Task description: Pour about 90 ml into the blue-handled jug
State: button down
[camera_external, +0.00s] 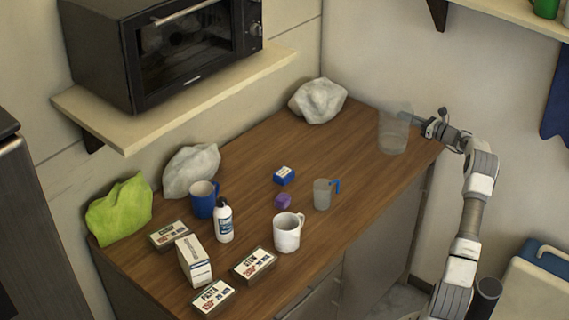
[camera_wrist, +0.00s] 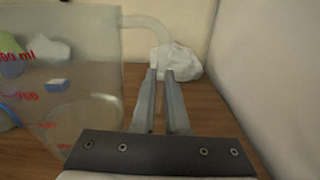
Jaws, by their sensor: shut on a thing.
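The blue-handled jug (camera_external: 321,195) is a small, clear vessel standing upright on the wooden counter, right of the white mug. A larger clear measuring jug (camera_external: 393,132) is at the counter's far right end. It fills the left of the wrist view (camera_wrist: 70,120), where its wall carries red ml marks. My gripper (camera_external: 430,126) is beside it on the right, shut on its pale handle (camera_wrist: 152,27). The fingers (camera_wrist: 160,75) sit close together there. I cannot tell the liquid level in either jug, or whether the large jug touches the counter.
A blue mug (camera_external: 203,199), white bottle (camera_external: 223,221) and several cartons are left. A crumpled white bag (camera_external: 318,101) lies behind. The counter between the two jugs is clear.

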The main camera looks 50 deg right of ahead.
jog(key=w+a+f+n+y+p, duration=0.1)
jog(key=w+a+f+p, duration=0.1)
jog(key=w+a+f, duration=0.1)
jog(key=w+a+f+n+y+p, duration=0.1)
jog(key=w+a+f+y+p, duration=0.1)
jog(key=w+a, duration=0.4)
jog(key=w+a+f+y+p, duration=0.1)
jog(key=w+a+f+p, duration=0.2)
jog(key=w, duration=0.3)
jog(key=shift+w+a+f+n+g+y, duration=0.1)
jog(key=shift+a+f+n+g+y, duration=0.25)
jog(key=shift+a+f, duration=0.4)
jog(key=shift+r, duration=0.1)
jog(key=s+a+r+n+b, duration=0.1)
jog(key=s+a+r+n, duration=0.2)
jog(key=a+r+n, duration=0.5)
jog(key=shift+a+r+n+y+b, duration=0.35)
jog(key=shift+a+r+n, duration=0.05)
jog(key=shift+r+n, duration=2.3)
